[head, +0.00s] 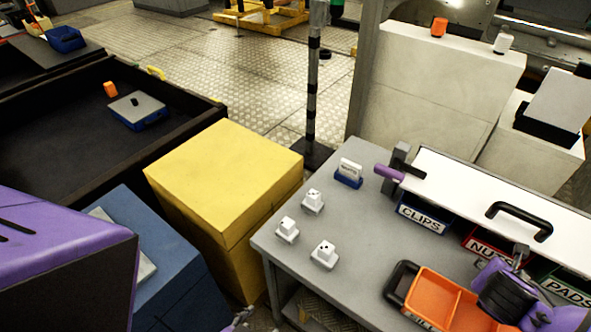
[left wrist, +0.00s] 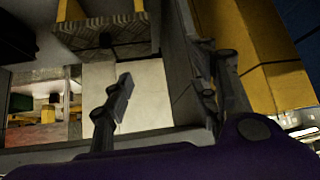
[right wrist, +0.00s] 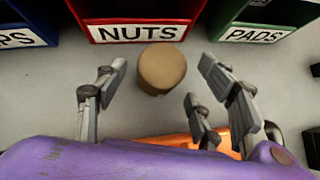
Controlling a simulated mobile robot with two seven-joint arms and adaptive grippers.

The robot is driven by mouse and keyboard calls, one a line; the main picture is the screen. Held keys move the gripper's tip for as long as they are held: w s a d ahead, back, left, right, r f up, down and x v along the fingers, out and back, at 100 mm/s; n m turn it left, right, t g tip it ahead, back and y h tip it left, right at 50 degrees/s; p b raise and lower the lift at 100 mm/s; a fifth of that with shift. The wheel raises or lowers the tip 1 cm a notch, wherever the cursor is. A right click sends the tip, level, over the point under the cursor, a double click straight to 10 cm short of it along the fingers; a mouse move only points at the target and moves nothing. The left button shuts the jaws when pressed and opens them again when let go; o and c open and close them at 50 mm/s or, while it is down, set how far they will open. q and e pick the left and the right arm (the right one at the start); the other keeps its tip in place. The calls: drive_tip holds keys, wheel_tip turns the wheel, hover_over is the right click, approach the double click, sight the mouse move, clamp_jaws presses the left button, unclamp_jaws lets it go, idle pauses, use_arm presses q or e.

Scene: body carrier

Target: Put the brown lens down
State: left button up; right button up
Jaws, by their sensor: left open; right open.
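The brown lens (right wrist: 161,69) is a short brown cylinder, seen in the right wrist view on the grey tabletop in front of the red NUTS bin (right wrist: 140,22). My right gripper (right wrist: 158,84) is open, its fingers spread to either side of the lens with visible gaps. I cannot tell how far the fingertips are above the table. In the head view my right arm is at the lower right, and the lens is not visible there. My left gripper (left wrist: 165,95) is open and empty, away from the lens.
An orange tray (head: 440,297) with a black handle lies near the right gripper. The blue CLIPS bin (head: 424,221) and green PADS bin (right wrist: 258,28) flank the NUTS bin. Several white blocks (head: 324,255) stand on the table's left part. A yellow box (head: 225,170) stands left of the table.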

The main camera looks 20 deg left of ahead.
drive_tip(key=shift+x, duration=1.15)
drive_tip(key=c, duration=1.3)
drive_tip(key=shift+o, duration=0.2)
drive_tip(key=shift+r, duration=0.1)
